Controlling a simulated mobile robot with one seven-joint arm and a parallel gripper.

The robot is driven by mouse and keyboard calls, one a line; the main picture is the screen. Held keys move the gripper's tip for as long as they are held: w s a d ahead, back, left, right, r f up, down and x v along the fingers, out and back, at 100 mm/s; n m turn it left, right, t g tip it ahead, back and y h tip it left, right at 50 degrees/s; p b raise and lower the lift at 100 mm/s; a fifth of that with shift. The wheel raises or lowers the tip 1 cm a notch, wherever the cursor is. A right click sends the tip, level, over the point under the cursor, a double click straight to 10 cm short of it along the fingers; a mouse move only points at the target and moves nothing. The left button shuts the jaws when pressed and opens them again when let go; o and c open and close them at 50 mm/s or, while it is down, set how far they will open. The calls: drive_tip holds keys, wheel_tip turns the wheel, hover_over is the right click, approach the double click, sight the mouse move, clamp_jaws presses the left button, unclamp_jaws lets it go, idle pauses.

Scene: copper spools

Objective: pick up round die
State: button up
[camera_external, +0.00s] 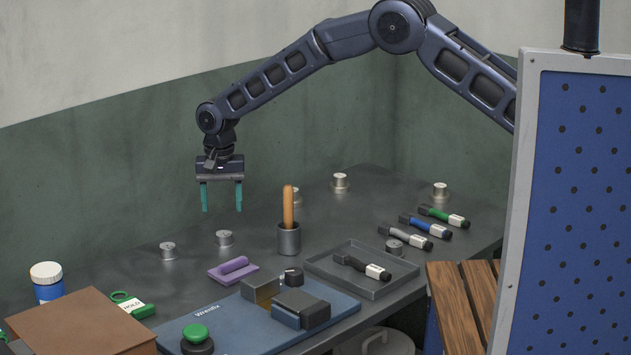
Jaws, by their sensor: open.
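No single piece is clearly marked as the round die. Several short round metal pieces with a narrower top stand on the grey table; two are at the left, the nearer-left one (168,251) and another (224,239). Others stand at the back (340,182), at the right (440,192) and behind the wooden handle (288,208). A darker one (394,248) is at the grey tray, and a small dark cylinder (293,276) is on the blue board. My gripper (222,210) points down, open and empty, above the table's left back, apart from everything.
The grey tray (325,263) holds a black marker (362,267). Green, blue and grey markers lie behind it. A cup (289,239) holds the upright handle. A purple tool (234,270), blue board (238,318), green-topped button (196,337), brown box (85,318) and white-capped jar (47,282) stand in front.

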sight(223, 233)
drive_tip(key=shift+w+f, duration=0.15)
drive_tip(key=shift+f, duration=1.75)
drive_tip(key=shift+w+f, duration=0.1)
drive_tip(key=shift+f, duration=1.8)
drive_tip(key=c, duration=1.3)
drive_tip(key=shift+o, duration=0.2)
drive_tip(key=shift+r, duration=0.15)
